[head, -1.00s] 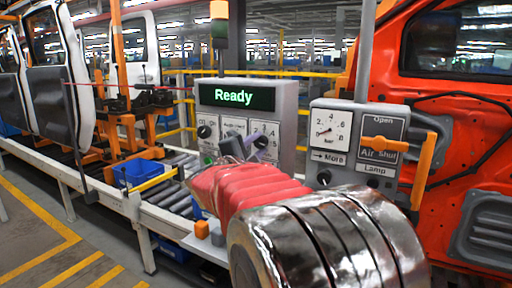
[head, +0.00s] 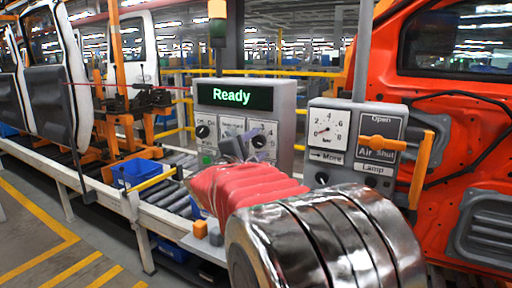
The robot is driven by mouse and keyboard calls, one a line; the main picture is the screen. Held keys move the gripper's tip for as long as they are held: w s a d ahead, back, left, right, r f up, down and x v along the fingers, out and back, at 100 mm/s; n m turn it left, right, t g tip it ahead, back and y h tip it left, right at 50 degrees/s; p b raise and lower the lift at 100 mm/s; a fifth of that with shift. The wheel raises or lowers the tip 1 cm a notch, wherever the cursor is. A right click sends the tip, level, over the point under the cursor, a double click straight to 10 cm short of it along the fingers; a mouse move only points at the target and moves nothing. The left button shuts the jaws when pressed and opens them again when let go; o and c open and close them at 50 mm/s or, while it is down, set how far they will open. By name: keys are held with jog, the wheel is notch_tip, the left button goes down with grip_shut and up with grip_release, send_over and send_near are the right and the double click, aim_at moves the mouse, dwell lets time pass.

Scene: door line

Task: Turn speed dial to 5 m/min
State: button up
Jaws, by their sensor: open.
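The grey control panel (head: 288,112) stands behind the line's rail, with a green "Ready" display (head: 236,96). At its lower right is a black round dial (head: 259,141) with a scale around it, where a 4 shows; I take it as the speed dial. Its pointer setting is too small to read. My gripper (head: 238,148) is at the end of my red-sleeved arm, in front of the panel's lower middle, just left of this dial in the picture. It is open and looks empty. My arm hides the panel's lower edge; whether a finger touches the dial, I cannot tell.
Another black knob (head: 203,131) is at the panel's left, above a green button (head: 207,159). To the right stands an air box (head: 357,103) with a gauge and an orange lever (head: 383,143). A blue bin (head: 138,174) lies on the line at left.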

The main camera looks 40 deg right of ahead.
jog(key=v, duration=1.3)
jog(key=shift+a, duration=0.4)
jog(key=shift+s, duration=0.1)
